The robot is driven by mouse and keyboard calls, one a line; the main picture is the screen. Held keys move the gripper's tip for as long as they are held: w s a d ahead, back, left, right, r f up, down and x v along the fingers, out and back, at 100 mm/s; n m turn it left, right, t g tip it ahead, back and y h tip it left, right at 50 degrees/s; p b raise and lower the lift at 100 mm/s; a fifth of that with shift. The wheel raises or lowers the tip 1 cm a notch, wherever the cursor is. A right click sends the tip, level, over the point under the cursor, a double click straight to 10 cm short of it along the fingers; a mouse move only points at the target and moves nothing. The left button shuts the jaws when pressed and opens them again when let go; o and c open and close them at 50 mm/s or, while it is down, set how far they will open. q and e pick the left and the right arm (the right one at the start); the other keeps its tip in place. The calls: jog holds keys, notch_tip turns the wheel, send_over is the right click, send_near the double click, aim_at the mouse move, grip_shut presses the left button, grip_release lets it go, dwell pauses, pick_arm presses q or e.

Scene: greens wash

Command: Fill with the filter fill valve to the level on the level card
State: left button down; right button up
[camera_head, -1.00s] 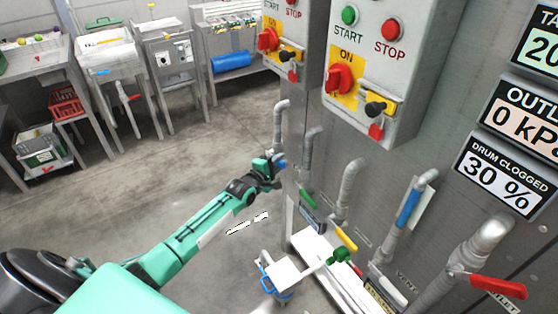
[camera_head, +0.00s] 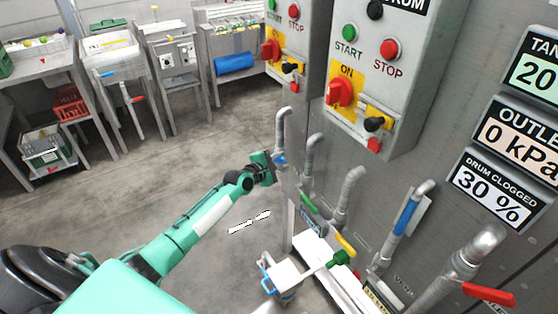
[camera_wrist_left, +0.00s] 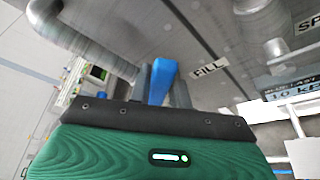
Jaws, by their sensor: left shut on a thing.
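My left gripper (camera_head: 272,165) is at the leftmost grey pipe on the steel panel, shut on a small blue valve handle (camera_head: 280,160). In the left wrist view the blue handle (camera_wrist_left: 161,82) stands up between the dark fingers of the gripper (camera_wrist_left: 155,100). A FILL label (camera_wrist_left: 208,68) is on the panel beside it. The jaw tips around the handle are partly hidden. A tank display (camera_head: 537,75) reads 20, cut off at the edge. I cannot make out the level card for certain. My right gripper is not in view.
Several other pipes have green, yellow, blue and red (camera_head: 490,293) handles. Control boxes (camera_head: 375,80) with red switches hang above. A white-topped item with blue parts (camera_head: 285,275) stands below. Open floor (camera_head: 150,190) lies left, with benches (camera_head: 40,75) behind.

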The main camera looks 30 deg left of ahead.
pick_arm(q)
jog(key=c, duration=1.3)
grip_release()
jog(key=shift+s, duration=0.15)
jog(key=v, duration=1.3)
jog(key=shift+s+a, duration=0.1)
jog(key=shift+s, duration=0.2)
